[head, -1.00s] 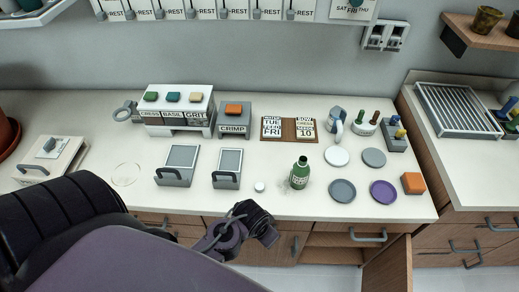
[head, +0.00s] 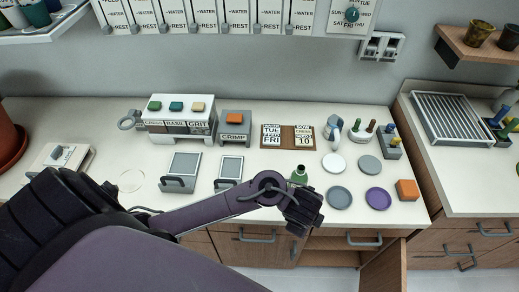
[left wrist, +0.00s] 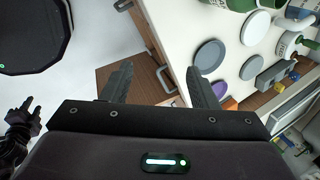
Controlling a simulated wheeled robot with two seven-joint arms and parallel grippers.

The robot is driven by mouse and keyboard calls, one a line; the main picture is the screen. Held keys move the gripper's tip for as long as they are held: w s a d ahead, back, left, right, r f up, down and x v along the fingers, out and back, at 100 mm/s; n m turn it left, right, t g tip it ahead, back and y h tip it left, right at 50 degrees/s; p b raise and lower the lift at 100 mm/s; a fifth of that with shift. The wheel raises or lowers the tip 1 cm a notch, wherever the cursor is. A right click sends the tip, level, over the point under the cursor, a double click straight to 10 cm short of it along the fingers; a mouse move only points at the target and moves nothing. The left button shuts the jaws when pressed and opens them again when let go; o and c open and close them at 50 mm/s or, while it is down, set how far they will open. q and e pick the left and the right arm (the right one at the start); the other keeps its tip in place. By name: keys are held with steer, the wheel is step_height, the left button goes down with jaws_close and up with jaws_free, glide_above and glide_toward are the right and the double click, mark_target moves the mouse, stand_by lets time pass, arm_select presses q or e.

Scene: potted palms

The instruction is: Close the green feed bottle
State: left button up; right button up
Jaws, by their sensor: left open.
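The green feed bottle (head: 299,175) stands upright near the front of the counter. Its open-looking neck shows in the head view, and my left gripper (head: 306,212) covers its lower part. A green and white body, probably the same bottle (left wrist: 240,4), is cut by the top edge of the left wrist view. My left gripper (left wrist: 159,76) is open and empty, in front of the counter edge, with its fingers apart from the bottle. The small white cap on the counter is now hidden behind my left arm. A dark gripper-like part, probably my right gripper (left wrist: 22,118), shows at the far left of the wrist view.
Grey (head: 339,197), purple (head: 378,198) and white (head: 334,163) discs lie right of the bottle, with an orange block (head: 407,190) beyond. Two grey-framed devices (head: 181,170) (head: 229,172) stand left. A cabinet door (head: 383,265) hangs open below the counter.

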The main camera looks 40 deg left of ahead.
arm_select(q)
steer(key=w+a+f+m+g+y, duration=0.1)
steer(key=a+f+m+y, duration=0.1)
steer(key=a, duration=0.5)
steer(key=w+a+f+m+g+y, duration=0.1)
steer(key=a+m, duration=0.3)
steer(key=a, duration=0.4)
steer(key=shift+w+a+f+m+y, duration=0.25)
steer(key=shift+w+f+m+y, duration=0.15)
steer(key=shift+w+f+y, duration=0.15)
steer(key=b+x, duration=0.2)
steer(key=shift+w+f+b, duration=0.15)
steer(key=shift+f+b, duration=0.2)
steer(key=shift+b, duration=0.05)
